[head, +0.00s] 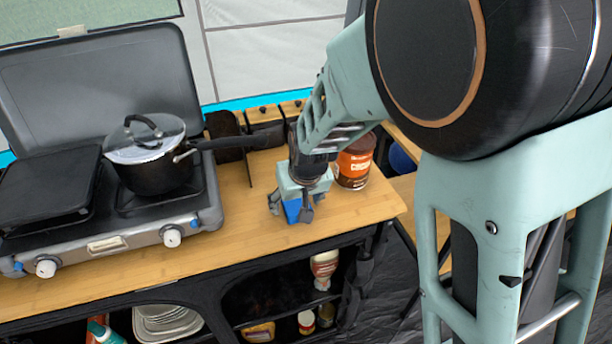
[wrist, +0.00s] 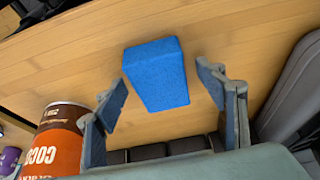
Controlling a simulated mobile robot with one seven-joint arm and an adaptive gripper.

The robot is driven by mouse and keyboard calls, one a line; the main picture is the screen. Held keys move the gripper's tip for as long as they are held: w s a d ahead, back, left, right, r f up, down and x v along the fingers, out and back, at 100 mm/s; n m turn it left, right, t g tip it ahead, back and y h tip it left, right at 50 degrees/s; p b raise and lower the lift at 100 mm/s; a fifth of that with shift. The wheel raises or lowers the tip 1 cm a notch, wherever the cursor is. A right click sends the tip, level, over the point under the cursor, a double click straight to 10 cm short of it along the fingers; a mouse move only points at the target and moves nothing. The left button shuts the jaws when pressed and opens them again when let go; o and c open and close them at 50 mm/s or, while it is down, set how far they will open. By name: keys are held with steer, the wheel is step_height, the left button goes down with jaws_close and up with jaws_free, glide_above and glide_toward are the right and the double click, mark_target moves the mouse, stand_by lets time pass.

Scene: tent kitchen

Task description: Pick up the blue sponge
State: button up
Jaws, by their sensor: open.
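The blue sponge (wrist: 157,75) is a plain blue block on the wooden counter. In the wrist view it lies just ahead of and between the two open fingers of my gripper (wrist: 162,95), with its near end reaching between the fingertips. No finger clearly touches it. In the head view my gripper (head: 292,207) points down over the counter, and the sponge (head: 293,211) shows as a blue patch between the fingers. The upper part of the sponge is hidden there by the gripper.
A brown and orange cocoa can (head: 355,163) stands close right of my gripper; it also shows in the wrist view (wrist: 58,140). A camping stove (head: 110,240) with a lidded pot (head: 150,165) is to the left. The counter (head: 245,245) is clear between stove and gripper.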

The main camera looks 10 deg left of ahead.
mark_target(296, 203)
steer(key=shift+c, duration=0.6)
steer(key=c, duration=0.8)
steer(key=shift+r, duration=0.1)
steer(key=shift+r+p, duration=0.45)
step_height(296, 203, up, 3)
steer(key=shift+f+p, duration=0.1)
steer(key=shift+p, duration=1.15)
steer(key=shift+s+d+r+p, duration=0.55)
steer(key=shift+s+r+p, duration=0.95)
steer(key=shift+s+p, duration=0.8)
steer(key=shift+s+d+r+p, duration=0.5)
steer(key=shift+s+r+p, duration=1.05)
steer(key=shift+s+p, duration=0.7)
steer(key=shift+s+d+r+p, duration=0.55)
steer(key=shift+s+r+p, duration=0.95)
steer(key=shift+s+p, duration=0.75)
